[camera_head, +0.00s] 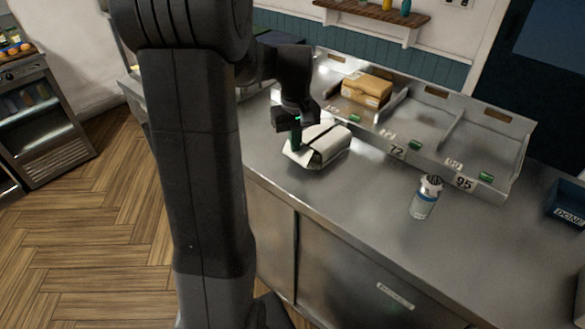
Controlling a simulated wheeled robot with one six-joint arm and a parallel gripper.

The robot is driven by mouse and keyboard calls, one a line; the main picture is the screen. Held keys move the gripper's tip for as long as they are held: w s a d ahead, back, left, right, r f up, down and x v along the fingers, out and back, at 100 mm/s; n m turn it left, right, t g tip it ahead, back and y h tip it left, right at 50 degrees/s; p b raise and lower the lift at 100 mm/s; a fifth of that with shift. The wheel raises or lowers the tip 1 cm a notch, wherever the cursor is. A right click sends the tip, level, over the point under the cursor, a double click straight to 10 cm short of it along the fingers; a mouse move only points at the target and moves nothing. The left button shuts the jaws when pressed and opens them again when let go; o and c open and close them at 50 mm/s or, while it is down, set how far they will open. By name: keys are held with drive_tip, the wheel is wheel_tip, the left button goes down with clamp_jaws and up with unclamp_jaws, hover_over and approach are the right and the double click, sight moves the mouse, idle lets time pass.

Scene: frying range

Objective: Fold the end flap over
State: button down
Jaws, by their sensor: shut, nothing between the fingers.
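A white wrapped parcel (331,147) with a dark stripe across its top lies on the steel counter (330,212). Its left end shows a pale flap (299,159) at the counter side; how far it is folded is too small to tell. My gripper (296,146) points down at that left end, with its fingertips close against or just in front of the parcel. The fingers are shut and hold nothing. Whether they touch the flap cannot be told.
A divided steel rack with numbered bays (440,150) stands behind the parcel, a brown carton (366,90) in its left bay. A shaker bottle (425,198) stands to the right. A blue bin (568,204) marked DONE sits at the far right. The front counter is clear.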

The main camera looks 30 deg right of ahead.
drive_tip(key=shift+w+d+r+p, duration=0.2)
drive_tip(key=shift+d+p, duration=0.1)
drive_tip(key=shift+d, duration=0.25)
drive_tip(key=shift+w+d+r+p, duration=0.1)
drive_tip(key=shift+w+d+p, duration=0.15)
drive_tip(key=shift+d, duration=0.5)
drive_tip(key=shift+w+d, duration=0.1)
drive_tip(key=shift+d, duration=0.05)
drive_tip(key=shift+w+d+f+p, duration=0.15)
drive_tip(key=shift+d+p, duration=0.05)
drive_tip(key=shift+d, duration=0.2)
drive_tip(key=shift+w+d+f+p, duration=0.1)
drive_tip(key=shift+d+p, duration=0.1)
drive_tip(key=shift+d, duration=0.2)
drive_tip(key=shift+r, duration=0.15)
wheel_tip(320, 180, up, 8)
drive_tip(key=p, duration=0.6)
